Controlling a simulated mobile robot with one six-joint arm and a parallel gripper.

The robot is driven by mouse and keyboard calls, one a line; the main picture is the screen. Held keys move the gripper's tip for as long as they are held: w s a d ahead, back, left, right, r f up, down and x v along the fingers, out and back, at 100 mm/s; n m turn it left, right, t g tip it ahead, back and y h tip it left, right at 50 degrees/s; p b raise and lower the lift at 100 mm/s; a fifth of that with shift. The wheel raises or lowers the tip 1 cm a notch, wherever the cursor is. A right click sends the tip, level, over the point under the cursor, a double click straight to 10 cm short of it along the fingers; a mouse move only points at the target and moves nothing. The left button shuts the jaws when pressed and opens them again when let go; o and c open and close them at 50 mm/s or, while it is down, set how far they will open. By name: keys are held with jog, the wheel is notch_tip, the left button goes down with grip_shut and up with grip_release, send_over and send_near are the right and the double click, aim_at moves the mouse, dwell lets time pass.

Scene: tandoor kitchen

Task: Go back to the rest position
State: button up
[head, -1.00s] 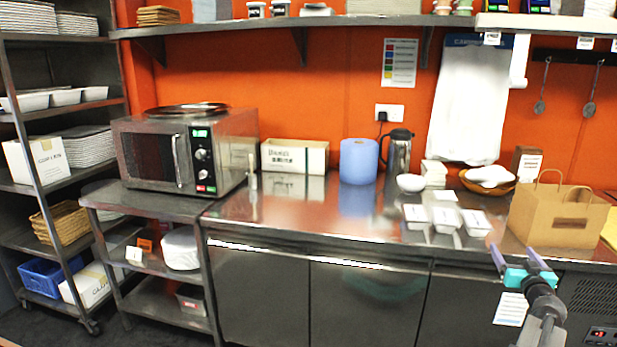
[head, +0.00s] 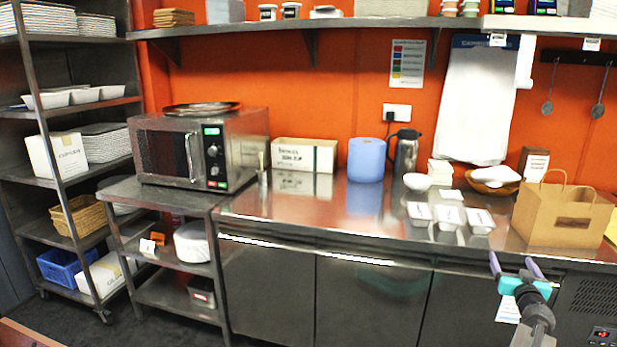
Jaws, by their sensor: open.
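My gripper (head: 517,266) shows at the lower right of the head view, in front of the steel counter's front edge. Its two purple fingers stand apart above a teal body, with nothing between them. A brown paper bag (head: 545,227) with handles stands on the counter (head: 310,212) behind and to the right of my gripper. The bag and gripper look apart.
Several white lidded tubs (head: 448,214) sit on the counter left of the bag. A microwave (head: 160,152), blue roll (head: 366,160) and steel flask (head: 405,153) stand further left. A shelf rack (head: 50,150) is at far left. The counter's middle is clear.

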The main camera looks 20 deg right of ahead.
jog(key=w+a+f+m+g, duration=0.1)
jog(key=w+a+f+g, duration=0.1)
jog(key=w+a+f, duration=0.5)
jog(key=w+a+f+g, duration=0.2)
jog(key=a+f, duration=0.3)
jog(key=f, duration=0.4)
jog(key=a+f+n+g+y+p, duration=0.15)
jog(key=a+f+g+y, duration=0.25)
jog(key=a+f, duration=1.6)
jog(key=s+a+f+n+g+y, duration=0.1)
jog(key=s+a+f+g+y, duration=0.3)
jog(key=a, duration=0.6)
jog(key=s+a+f+n+g, duration=0.1)
jog(key=s+a+f+n, duration=0.1)
jog(key=s+a+f, duration=0.65)
jog(key=s+a+f+n+g+y+p, duration=0.1)
jog(key=s+a+n+g+y, duration=0.2)
jog(key=s+a, duration=1.4)
jog(key=a+n+g, duration=0.1)
jog(key=a+g, duration=0.2)
jog(key=a, duration=0.1)
jog(key=shift+f+n, duration=0.1)
jog(key=shift+n, duration=0.15)
